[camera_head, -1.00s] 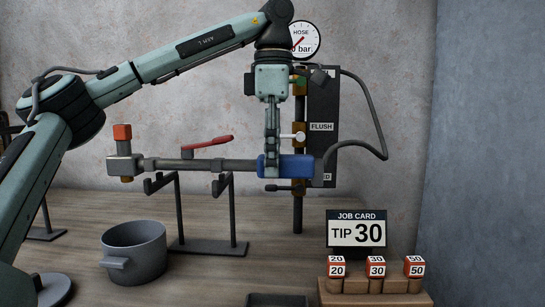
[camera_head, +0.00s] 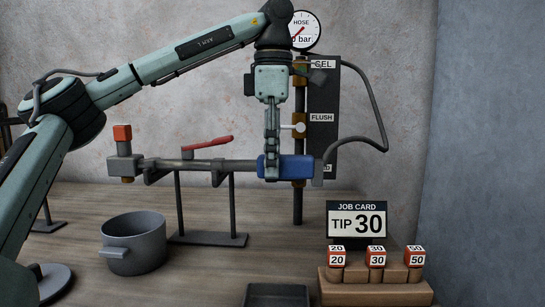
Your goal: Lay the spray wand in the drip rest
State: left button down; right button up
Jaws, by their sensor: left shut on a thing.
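The spray wand (camera_head: 235,165) is a grey bar lying level. It has a blue sleeve (camera_head: 298,167) at its right end, a red lever (camera_head: 207,143) on top and a head with a red block (camera_head: 122,132) at its left end. My left gripper (camera_head: 271,168) points down and is shut on the blue sleeve. The drip rest (camera_head: 208,239) is a dark stand with two posts and hooked tops. The wand's bar is right at the two hooks and overlaps them in the picture. I cannot tell whether it bears on them. My right gripper is out of view.
A grey pot (camera_head: 133,245) stands left of the rest. A dark panel (camera_head: 323,140) with a gauge (camera_head: 304,30) and looping hose is behind the gripper. At front right are a job card reading TIP 30 (camera_head: 357,222), a block of tips (camera_head: 375,291) and a dark tray (camera_head: 277,295).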

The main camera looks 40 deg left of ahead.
pick_arm(q)
jog(key=shift+f, duration=0.2)
jog(key=c, duration=1.1)
grip_release()
jog(key=shift+c, duration=0.2)
jog(key=shift+f, duration=0.1)
notch_tip(320, 180, up, 12)
